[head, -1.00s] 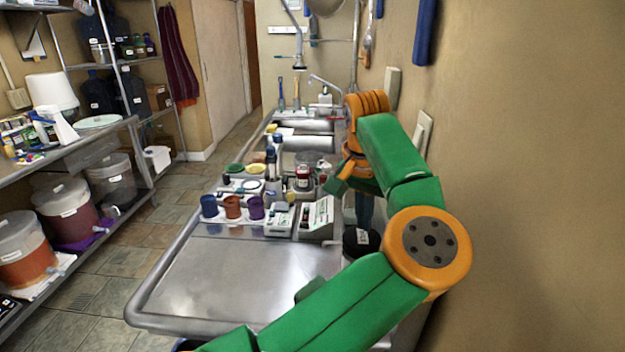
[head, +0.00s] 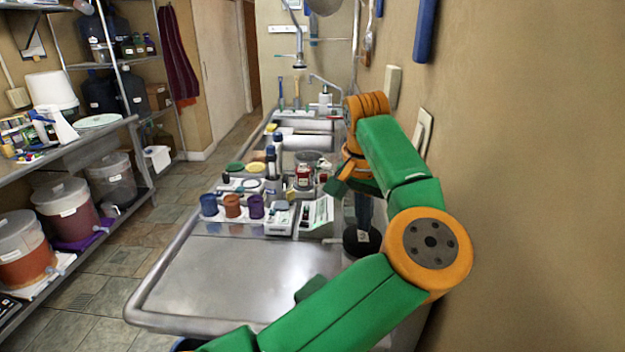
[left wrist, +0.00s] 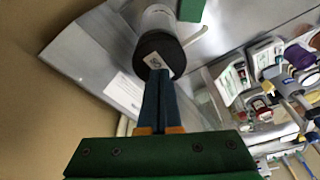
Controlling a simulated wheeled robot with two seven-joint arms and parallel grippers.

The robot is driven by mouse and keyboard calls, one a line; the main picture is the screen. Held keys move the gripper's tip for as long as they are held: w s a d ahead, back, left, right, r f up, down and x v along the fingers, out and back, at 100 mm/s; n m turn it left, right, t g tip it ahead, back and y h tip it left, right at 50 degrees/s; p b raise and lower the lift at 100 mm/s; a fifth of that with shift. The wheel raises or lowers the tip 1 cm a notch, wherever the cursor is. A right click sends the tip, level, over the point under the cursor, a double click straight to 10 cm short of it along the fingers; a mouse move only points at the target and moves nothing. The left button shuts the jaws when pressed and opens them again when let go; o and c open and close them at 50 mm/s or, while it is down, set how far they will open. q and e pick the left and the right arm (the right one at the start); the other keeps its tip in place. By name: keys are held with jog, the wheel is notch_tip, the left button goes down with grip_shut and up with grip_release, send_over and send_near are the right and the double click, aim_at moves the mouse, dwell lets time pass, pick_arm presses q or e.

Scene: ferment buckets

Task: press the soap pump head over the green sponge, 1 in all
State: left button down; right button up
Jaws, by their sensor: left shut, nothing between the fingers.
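A black round pump head (head: 352,247) with a small white label is at the counter's right side, below my left gripper (head: 364,226). In the left wrist view the black head (left wrist: 150,46) tops a pale cylindrical body, and a thin light spout sticks out to the right. My left gripper (left wrist: 157,76) is shut and empty. Its fingertips overlap the near edge of the black head; I cannot tell whether they touch it. A green block (left wrist: 192,9), seemingly the sponge, is cut by the top edge. It also shows in the head view (head: 309,288), partly behind my arm.
The near steel counter (head: 215,275) is mostly bare. Behind it stand several coloured cups (head: 232,206), a white device (head: 316,216), jars and bottles, then a sink. The wall is close on the right. Shelves with buckets (head: 70,210) stand across the aisle.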

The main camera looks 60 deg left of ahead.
pick_arm(q)
jog(key=shift+f+b, duration=0.7)
jog(key=shift+f, duration=0.5)
jog(key=shift+r, duration=0.1)
jog(key=shift+r+p, duration=1.45)
jog(key=shift+p, duration=0.05)
notch_tip(320, 180, up, 6)
jog(key=p, duration=0.6)
jog(key=shift+f, duration=0.15)
